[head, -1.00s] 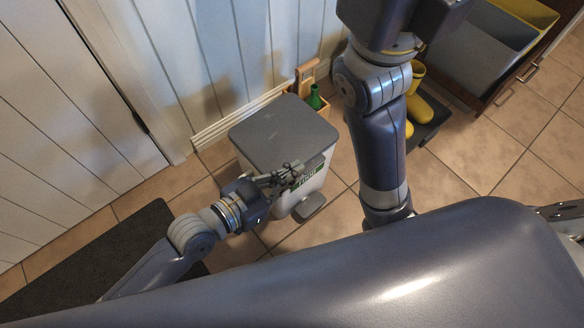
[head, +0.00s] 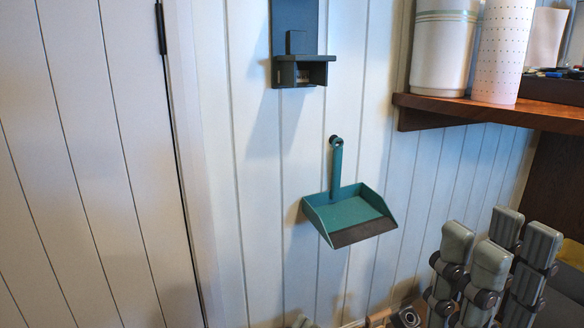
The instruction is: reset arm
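My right gripper (head: 499,238) stands at the bottom right of the head view, its grey-padded fingers pointing up. The fingertips stand apart with nothing held between them. Its lower part is cut off by the frame's bottom edge. My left gripper cannot be made out; only small unclear bits show along the bottom edge.
A teal dustpan (head: 350,212) hangs on the white panelled wall (head: 255,200). A dark wall-mounted holder (head: 301,40) is above it. A wooden shelf (head: 480,112) with white canisters (head: 445,45) is at the upper right. A panelled door (head: 80,150) is at left.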

